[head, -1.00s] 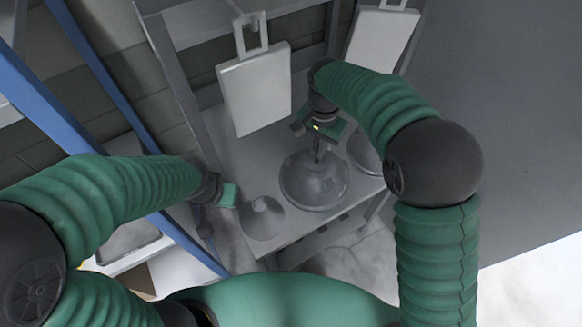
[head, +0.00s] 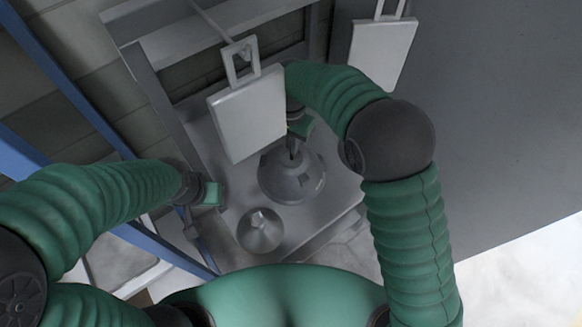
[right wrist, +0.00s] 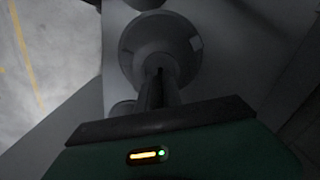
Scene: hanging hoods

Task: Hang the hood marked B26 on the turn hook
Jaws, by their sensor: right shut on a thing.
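A grey dome-shaped hood (head: 292,182) is in my right gripper (head: 294,146), below the jaws, over the grey table. In the right wrist view the gripper's fingers (right wrist: 160,88) are shut on its stem, and the round hood (right wrist: 140,42) shows beyond them. A pale label sits on its rim; its writing is too small to read. My left gripper (head: 212,194) is at the table's left side, apart from the hoods; its jaws are not clear. A rod with a hooked end (head: 243,50) shows at the back; I cannot tell whether it is the turn hook.
A smaller hood (head: 261,230) stands at the table's front left. A white panel (head: 248,112) with a loop handle hangs close to my right gripper. Another white panel (head: 382,50) hangs at the back right. The grey table (head: 318,222) has bare room at its front right.

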